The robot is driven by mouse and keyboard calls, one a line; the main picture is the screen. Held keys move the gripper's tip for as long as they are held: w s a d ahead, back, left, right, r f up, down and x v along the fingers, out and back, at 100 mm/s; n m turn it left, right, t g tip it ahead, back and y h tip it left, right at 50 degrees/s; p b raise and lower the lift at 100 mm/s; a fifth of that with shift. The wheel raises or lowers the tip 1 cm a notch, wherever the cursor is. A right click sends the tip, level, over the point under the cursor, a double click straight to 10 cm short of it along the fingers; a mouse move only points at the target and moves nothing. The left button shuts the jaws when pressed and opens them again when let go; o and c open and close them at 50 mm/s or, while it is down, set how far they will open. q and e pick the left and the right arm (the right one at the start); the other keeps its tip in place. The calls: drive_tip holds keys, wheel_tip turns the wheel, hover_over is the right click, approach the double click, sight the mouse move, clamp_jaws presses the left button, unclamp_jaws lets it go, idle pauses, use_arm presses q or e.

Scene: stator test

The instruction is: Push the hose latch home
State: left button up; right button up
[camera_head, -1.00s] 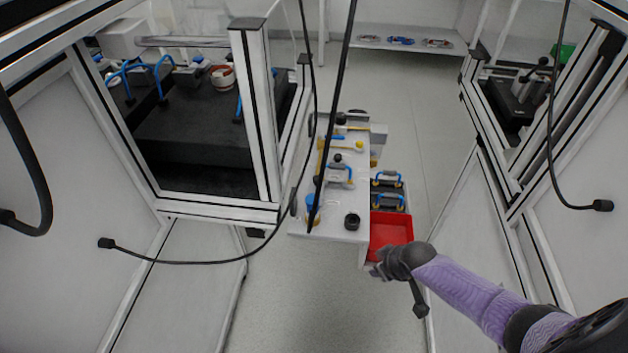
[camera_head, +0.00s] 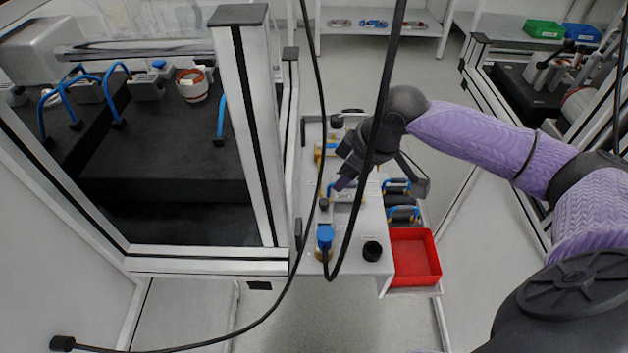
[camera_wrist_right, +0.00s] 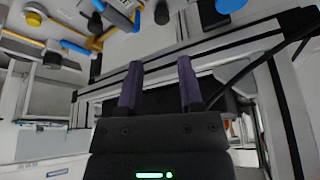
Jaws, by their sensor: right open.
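A blue-topped fitting with a yellowish base (camera_head: 325,240) stands near the front left of the narrow white table (camera_head: 350,254). A black hose (camera_head: 352,228) hangs down across the view and curves up at this fitting; whether it is seated there I cannot tell. No separate latch can be made out. My right gripper (camera_head: 342,187) is above the table, behind the fitting, its purple fingers pointing down-left. In the right wrist view the open gripper (camera_wrist_right: 159,84) has nothing between its fingers, and a blue round top (camera_wrist_right: 230,5) shows at the upper edge. My left gripper is out of view.
A black knob (camera_head: 372,250) stands right of the fitting. A red tray (camera_head: 416,257) and blue-handled parts (camera_head: 398,187) sit along the table's right side. A framed cabinet (camera_head: 200,262) stands close on the left. Another black cable (camera_head: 308,200) hangs nearby.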

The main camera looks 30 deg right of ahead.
sight(326, 202)
drive_tip(key=b+x, duration=0.1)
drive_tip(key=x, duration=0.2)
drive_tip(key=b+x, duration=0.2)
drive_tip(key=x, duration=0.1)
drive_tip(key=b+x, duration=0.1)
drive_tip(key=x, duration=0.2)
drive_tip(key=shift+s+f, duration=0.2)
drive_tip(key=shift+s, duration=0.05)
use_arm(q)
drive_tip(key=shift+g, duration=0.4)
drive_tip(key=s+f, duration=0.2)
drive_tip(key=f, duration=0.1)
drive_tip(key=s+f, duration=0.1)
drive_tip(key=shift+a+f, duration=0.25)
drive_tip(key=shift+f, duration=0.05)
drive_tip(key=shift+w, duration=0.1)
use_arm(e)
drive_tip(key=shift+r, duration=0.1)
drive_tip(key=shift+c, duration=0.3)
clamp_jaws()
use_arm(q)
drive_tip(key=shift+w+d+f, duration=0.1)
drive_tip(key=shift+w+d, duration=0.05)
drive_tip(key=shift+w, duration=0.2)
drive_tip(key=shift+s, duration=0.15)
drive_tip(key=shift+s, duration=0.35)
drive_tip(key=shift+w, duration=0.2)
